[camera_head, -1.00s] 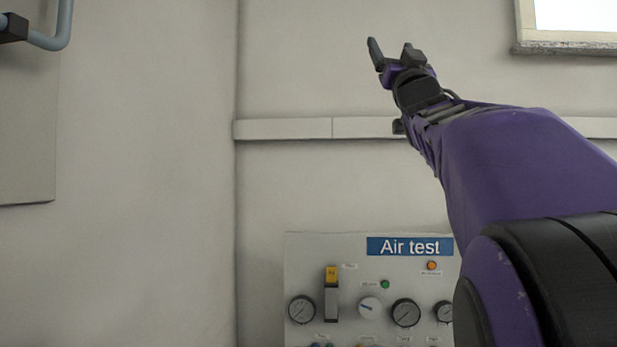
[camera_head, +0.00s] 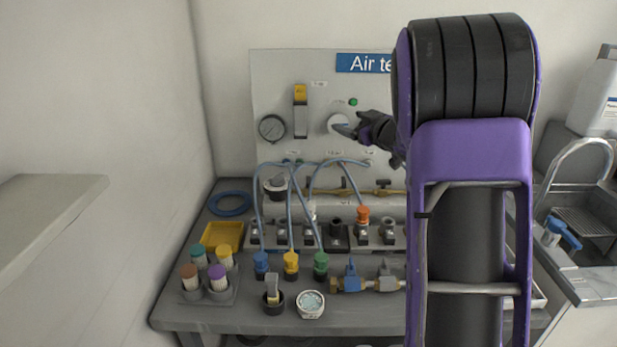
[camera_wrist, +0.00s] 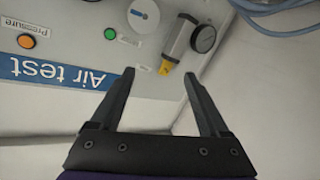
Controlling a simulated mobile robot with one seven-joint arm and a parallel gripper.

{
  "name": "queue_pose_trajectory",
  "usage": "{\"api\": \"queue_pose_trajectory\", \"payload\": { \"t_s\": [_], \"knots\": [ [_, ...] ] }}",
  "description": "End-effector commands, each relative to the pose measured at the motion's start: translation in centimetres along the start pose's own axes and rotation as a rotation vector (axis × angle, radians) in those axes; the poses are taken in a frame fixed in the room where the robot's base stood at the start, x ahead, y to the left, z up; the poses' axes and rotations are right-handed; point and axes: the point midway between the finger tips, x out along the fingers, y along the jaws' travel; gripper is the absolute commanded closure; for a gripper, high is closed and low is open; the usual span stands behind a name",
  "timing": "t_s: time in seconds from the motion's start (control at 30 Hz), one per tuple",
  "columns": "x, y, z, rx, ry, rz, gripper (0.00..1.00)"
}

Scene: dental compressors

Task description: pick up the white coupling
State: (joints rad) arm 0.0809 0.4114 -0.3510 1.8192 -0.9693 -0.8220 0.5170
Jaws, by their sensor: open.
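A small whitish piece (camera_head: 311,210) stands at the back of the row of dark sockets on the bench; it is small and partly hidden by hoses, so I cannot be sure that it is the white coupling. Blue (camera_head: 261,264), yellow (camera_head: 291,264) and green (camera_head: 320,264) couplings stand in front of the row, and an orange one (camera_head: 362,217) is in it. My gripper (camera_head: 345,130) is in front of the air test panel, well above the bench. In the wrist view my gripper (camera_wrist: 159,75) is open and empty, with the panel beyond its fingers. My arm hides the bench's right part.
The air test panel (camera_head: 266,90) stands at the back. Blue hoses arch over the sockets. A sink (camera_head: 590,255) is at right.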

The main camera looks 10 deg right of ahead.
Motion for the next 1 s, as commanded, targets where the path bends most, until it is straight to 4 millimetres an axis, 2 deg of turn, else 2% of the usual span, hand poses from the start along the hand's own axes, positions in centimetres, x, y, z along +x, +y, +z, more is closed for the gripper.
{"api": "queue_pose_trajectory", "payload": {
  "t_s": [0.03,0.1,0.2,0.33,0.5,0.67,0.77,1.0],
  "knots": [
    [-0.6,-0.7,3.5,0.025,-0.042,-0.03,0.21],
    [-1.4,-2.3,7.3,0.054,-0.084,-0.085,0.21],
    [-3.0,-4.9,11.7,0.101,-0.127,-0.166,0.21],
    [-5.1,-8.2,15.3,0.162,-0.147,-0.261,0.21],
    [-7.1,-11.1,17.1,0.214,-0.142,-0.345,0.21],
    [-7.3,-12.4,17.6,0.228,-0.136,-0.375,0.21],
    [-6.1,-13.0,17.7,0.228,-0.133,-0.377,0.21],
    [-1.2,-15.0,18.3,0.228,-0.135,-0.376,0.21]
  ]
}}
